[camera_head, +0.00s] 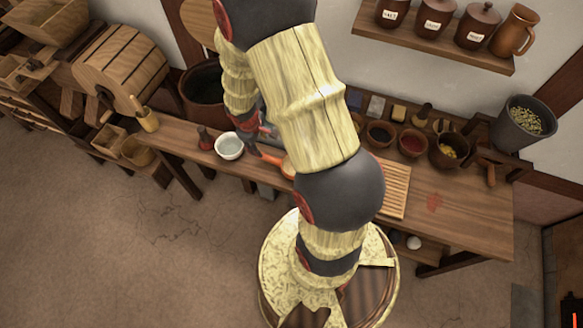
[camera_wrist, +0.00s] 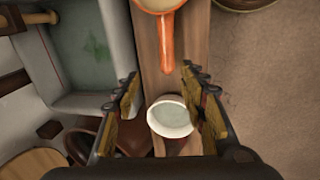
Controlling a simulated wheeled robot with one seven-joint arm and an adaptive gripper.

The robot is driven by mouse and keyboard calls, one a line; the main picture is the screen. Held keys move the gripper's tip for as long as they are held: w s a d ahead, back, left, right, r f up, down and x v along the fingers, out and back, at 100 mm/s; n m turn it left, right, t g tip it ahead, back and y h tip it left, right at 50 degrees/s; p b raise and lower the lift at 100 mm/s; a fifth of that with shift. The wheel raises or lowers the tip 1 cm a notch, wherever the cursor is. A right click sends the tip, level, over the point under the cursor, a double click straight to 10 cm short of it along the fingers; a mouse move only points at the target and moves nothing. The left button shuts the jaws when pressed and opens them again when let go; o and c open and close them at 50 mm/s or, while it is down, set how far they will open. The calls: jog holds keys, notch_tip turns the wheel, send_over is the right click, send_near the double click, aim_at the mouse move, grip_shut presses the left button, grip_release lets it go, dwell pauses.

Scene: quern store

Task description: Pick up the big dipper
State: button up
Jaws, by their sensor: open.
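An orange long-handled vessel with a pale inside, which may be the big dipper (camera_wrist: 167,40), lies at the top of the wrist view, its handle pointing towards my gripper (camera_wrist: 158,75). In the head view a part of the orange vessel (camera_head: 288,168) shows beside my arm, which hides the rest. My gripper is open and empty over the wooden bench, with the handle's end just beyond the fingertips. A white bowl (camera_wrist: 171,118) with pale contents shows lower down between the fingers. The white bowl (camera_head: 229,147) also stands on the bench in the head view.
A grey basin (camera_wrist: 92,102) lies left of the plank in the wrist view. On the bench (camera_head: 470,205) are a slatted board (camera_head: 396,190) and several small bowls. A dark bucket (camera_head: 524,124) stands at the right. Bare floor (camera_head: 120,235) lies in front.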

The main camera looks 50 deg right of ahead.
aim_at(264, 155)
jog(key=b+x, duration=0.1)
jog(key=x, duration=0.2)
jog(key=b+x, duration=0.1)
jog(key=x, duration=0.3)
jog(key=s+a+b+x, duration=0.1)
jog(key=x, duration=0.2)
jog(key=shift+f+b, duration=0.3)
jog(key=shift+f, duration=0.25)
grip_shut()
